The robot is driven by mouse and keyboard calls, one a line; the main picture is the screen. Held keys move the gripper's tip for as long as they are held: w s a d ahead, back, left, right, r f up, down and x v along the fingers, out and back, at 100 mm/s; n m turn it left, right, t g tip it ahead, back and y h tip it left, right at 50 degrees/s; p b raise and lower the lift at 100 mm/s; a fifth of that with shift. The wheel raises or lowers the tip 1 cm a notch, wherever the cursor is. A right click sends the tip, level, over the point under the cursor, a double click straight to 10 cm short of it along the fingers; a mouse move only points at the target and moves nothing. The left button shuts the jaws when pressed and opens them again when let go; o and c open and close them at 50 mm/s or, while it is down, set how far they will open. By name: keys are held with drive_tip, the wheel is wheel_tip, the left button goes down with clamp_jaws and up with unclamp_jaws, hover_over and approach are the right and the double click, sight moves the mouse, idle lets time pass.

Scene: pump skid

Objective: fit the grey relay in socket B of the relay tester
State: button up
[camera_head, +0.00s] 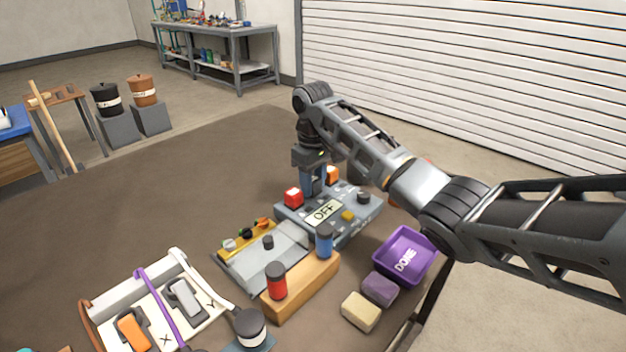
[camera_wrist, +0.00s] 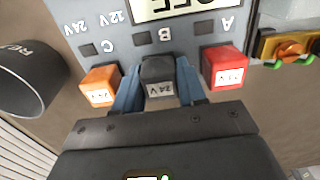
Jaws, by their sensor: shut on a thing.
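The relay tester (camera_head: 355,222) stands on the brown table, and its display reads OFF. My gripper (camera_head: 312,192) points down at the tester's far edge. In the wrist view my gripper (camera_wrist: 158,92) is shut on the grey relay (camera_wrist: 158,76), which has a 24 V label. The relay is in line with the letter B, between a red relay (camera_wrist: 225,68) by A and an orange relay (camera_wrist: 100,86) by C. The red relay (camera_head: 293,198) and orange relay (camera_head: 332,174) also show in the head view. Socket B is hidden under the grey relay; I cannot tell how deep it sits.
A purple DONE bin (camera_head: 407,258) stands right of the tester. A wooden block (camera_head: 300,289) with red and blue cylinders is in front. Yellow (camera_head: 360,312) and purple (camera_head: 380,289) blocks lie near the table edge. The table's left far part is clear.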

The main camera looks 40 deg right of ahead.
drive_tip(key=o, duration=1)
wheel_tip(320, 180, up, 8)
drive_tip(key=shift+f+p, duration=0.15)
drive_tip(key=shift+p, duration=0.25)
idle(0.3)
